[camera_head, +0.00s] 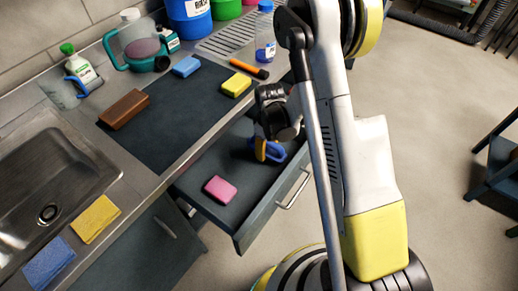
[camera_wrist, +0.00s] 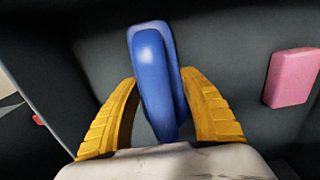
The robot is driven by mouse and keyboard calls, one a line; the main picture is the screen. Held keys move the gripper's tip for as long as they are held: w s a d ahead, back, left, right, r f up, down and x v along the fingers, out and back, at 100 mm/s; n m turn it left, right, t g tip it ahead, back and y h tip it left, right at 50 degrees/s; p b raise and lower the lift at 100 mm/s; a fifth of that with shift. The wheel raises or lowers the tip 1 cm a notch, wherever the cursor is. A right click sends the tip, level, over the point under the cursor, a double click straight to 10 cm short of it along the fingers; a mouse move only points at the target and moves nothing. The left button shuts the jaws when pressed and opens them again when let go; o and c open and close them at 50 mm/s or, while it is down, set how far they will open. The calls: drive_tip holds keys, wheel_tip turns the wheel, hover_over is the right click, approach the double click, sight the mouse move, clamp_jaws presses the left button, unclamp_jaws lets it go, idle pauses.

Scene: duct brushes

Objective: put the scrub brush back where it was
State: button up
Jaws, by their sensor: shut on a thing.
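The scrub brush, blue with a rounded handle over an oval base, lies between the yellow fingers of my gripper (camera_wrist: 158,76) in the wrist view (camera_wrist: 152,60). My gripper is shut on its handle. In the head view my gripper (camera_head: 266,151) is inside the open drawer (camera_head: 228,213), with the blue brush (camera_head: 277,154) partly hidden by the fingers. The brush is low over the dark drawer floor; I cannot tell whether it touches it.
A pink sponge (camera_head: 220,189) lies in the drawer's front left part and in the wrist view (camera_wrist: 291,77). A sink (camera_head: 50,185) is at left.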

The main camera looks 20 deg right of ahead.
drive_tip(key=w+a+b, duration=0.1)
drive_tip(key=w+a+f+b, duration=0.1)
drive_tip(key=shift+w+f, duration=0.2)
drive_tip(key=shift+w, duration=0.2)
drive_tip(key=shift+r, duration=0.1)
drive_tip(key=shift+f+b, duration=0.2)
drive_tip(key=shift+b, duration=0.1)
drive_tip(key=o, duration=1.2)
drive_tip(key=shift+r, duration=0.15)
